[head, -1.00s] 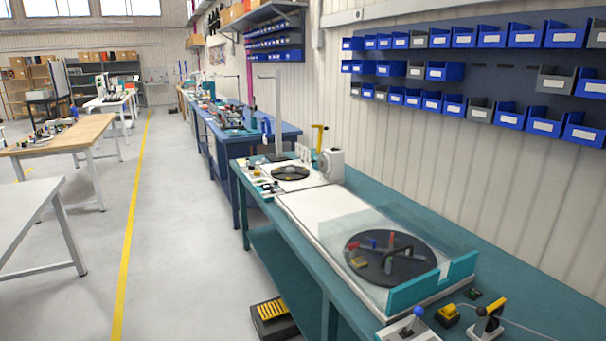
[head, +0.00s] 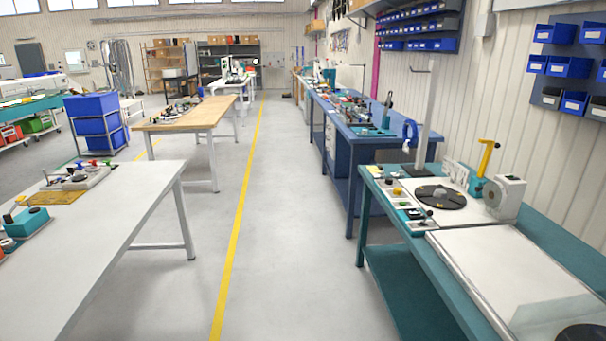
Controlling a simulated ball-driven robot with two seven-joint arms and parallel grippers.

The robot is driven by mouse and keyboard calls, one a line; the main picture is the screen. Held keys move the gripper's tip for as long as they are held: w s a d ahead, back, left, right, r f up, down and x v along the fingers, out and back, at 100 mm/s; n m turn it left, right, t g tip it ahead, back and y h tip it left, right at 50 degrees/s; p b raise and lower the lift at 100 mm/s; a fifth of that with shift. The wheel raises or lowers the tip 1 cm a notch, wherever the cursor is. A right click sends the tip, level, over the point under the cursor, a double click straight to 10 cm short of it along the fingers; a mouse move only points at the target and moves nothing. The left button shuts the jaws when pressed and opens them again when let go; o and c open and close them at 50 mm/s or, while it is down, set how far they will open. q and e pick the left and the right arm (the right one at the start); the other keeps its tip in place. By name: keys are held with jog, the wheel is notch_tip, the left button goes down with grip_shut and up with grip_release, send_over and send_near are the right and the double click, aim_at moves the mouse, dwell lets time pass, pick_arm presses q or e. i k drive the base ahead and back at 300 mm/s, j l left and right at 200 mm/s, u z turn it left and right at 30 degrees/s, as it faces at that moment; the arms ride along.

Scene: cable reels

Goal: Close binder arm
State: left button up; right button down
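No part that I can surely name as the binder arm shows. On the teal bench (head: 372,208) at the right, a white machine carries a flat black disc (head: 440,197). A yellow upright handle (head: 486,157) stands behind the disc, beside a white round-faced unit (head: 505,195). Small knobs and levers sit on the machine's left side. Near the bottom right corner, a clear cover (head: 560,318) and part of a dark disc are cut off by the frame edge. Neither of my grippers is in view.
A clear floor aisle with a yellow line (head: 240,210) runs between the benches. A grey table (head: 120,215) stands at the left, a wooden-topped table (head: 195,115) beyond it. A blue bench (head: 365,125) stands beyond the teal bench. Blue bins (head: 568,67) hang on the right wall.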

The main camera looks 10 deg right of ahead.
aim_at(490, 143)
jog(key=i+j, duration=0.1)
jog(key=i, duration=1)
jog(key=i+j, duration=0.15)
jog(key=i, duration=0.95)
jog(key=i+z, duration=0.2)
jog(key=i, duration=0.25)
jog(key=i+j+z, duration=0.2)
jog(key=i, duration=0.3)
jog(key=i+z, duration=0.25)
jog(key=i, duration=0.2)
